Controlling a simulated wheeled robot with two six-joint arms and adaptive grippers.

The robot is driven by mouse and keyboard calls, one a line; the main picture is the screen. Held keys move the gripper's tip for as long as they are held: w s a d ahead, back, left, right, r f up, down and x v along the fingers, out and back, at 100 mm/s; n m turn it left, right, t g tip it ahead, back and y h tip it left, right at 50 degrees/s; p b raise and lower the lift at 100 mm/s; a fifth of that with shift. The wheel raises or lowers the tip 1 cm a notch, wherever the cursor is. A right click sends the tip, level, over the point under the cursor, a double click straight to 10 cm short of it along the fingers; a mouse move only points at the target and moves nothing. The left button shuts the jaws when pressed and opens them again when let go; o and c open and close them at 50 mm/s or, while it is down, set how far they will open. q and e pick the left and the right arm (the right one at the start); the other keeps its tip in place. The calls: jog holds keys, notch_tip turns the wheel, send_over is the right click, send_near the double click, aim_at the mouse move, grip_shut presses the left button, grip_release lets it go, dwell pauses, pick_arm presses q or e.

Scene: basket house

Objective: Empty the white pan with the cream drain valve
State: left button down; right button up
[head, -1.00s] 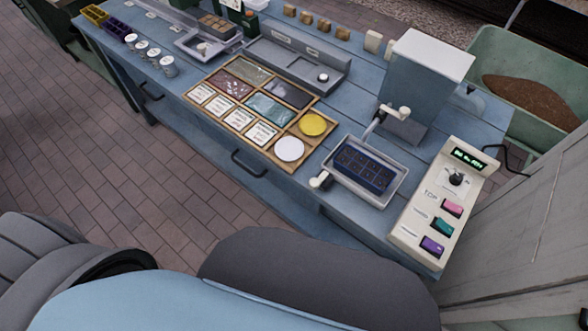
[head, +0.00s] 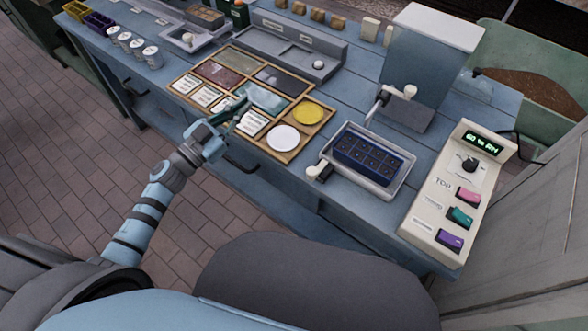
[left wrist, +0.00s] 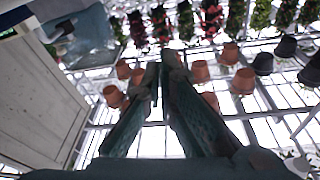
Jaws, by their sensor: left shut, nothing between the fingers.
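The white pan (head: 404,176) sits on the blue bench at the right and holds a dark blue celled tray (head: 368,158). Its cream drain valve (head: 313,171) sticks out at the left front corner, with a dark part beside it. I cannot tell if there is water in the pan. My left gripper (head: 240,103) is shut and empty over the wooden sorting tray, left of the pan and apart from the valve. In the left wrist view its fingers (left wrist: 166,65) point up the picture, against hanging pots. My right gripper is not in view.
A cream control box (head: 452,205) with pink, green and purple switches stands right of the pan. A grey-blue tower with a cream-handled tap (head: 408,92) stands behind it. The wooden tray (head: 300,150) with yellow and white discs lies to the left. Floor in front is clear.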

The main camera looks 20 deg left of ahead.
pick_arm(q)
jog(key=s+d+f+m+g+h, duration=0.1)
jog(key=s+m+g+h, duration=0.6)
jog(key=g, duration=0.9)
jog(key=s+m, duration=0.2)
jog(key=s, duration=0.1)
jog(key=shift+s+f+b, duration=0.25)
jog(key=shift+s+b, duration=0.1)
jog(key=shift+b, duration=0.05)
jog(key=shift+d, duration=0.2)
jog(key=w+d+f, duration=0.1)
jog(key=d+f, duration=0.1)
jog(key=d, duration=1.1)
jog(key=shift+d+f+p, duration=0.15)
jog(key=shift+d+p, duration=0.15)
jog(key=shift+p, duration=0.05)
jog(key=shift+w, duration=0.1)
